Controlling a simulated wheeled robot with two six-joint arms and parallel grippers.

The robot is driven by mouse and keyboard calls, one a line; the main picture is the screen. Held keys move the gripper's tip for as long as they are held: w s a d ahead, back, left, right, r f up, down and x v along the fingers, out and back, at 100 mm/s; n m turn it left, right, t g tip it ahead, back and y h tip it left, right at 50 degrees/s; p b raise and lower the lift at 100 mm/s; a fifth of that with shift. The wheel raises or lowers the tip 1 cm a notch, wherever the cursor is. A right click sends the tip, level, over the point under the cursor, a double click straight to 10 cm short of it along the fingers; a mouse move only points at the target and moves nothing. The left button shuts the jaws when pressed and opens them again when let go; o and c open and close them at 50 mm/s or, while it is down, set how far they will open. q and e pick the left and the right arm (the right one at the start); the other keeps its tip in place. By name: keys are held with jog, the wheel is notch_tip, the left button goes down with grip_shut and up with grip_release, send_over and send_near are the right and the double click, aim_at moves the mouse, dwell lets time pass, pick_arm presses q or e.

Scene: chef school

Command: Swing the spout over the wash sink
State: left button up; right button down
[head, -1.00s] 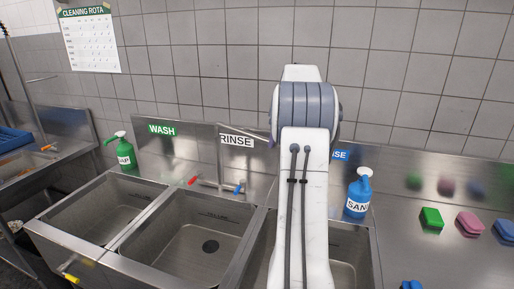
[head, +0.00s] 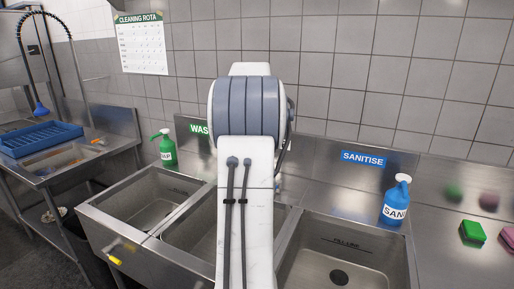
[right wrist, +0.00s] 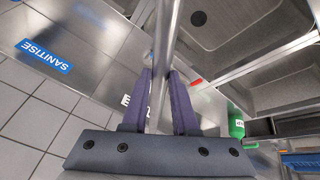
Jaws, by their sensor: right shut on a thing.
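My right gripper (right wrist: 160,76) has purple fingers and is shut on the metal spout (right wrist: 168,35) in the right wrist view. The spout runs up out of that picture beside the rinse sink (right wrist: 225,25); its outer end is out of view. The wash sink (head: 150,196) is at the left in the head view, under the partly covered green WASH label (head: 199,129). It also shows in the right wrist view (right wrist: 285,85). My right arm hides the tap and gripper in the head view. My left gripper is not in view.
A red tap handle (right wrist: 196,82) is beside the fingers. A green soap bottle (head: 167,150) stands behind the wash sink. A blue sanitiser bottle (head: 395,205) stands behind the sanitise sink (head: 345,255). A green sponge (head: 472,232) lies at the right.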

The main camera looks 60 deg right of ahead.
jog(key=shift+w+a+r, duration=0.1)
jog(key=shift+w+r, duration=0.05)
jog(key=c, duration=0.7)
grip_release()
jog(key=b+v, duration=0.1)
jog(key=v, duration=0.9)
jog(key=shift+a+r, duration=0.1)
jog(key=shift+r, duration=0.1)
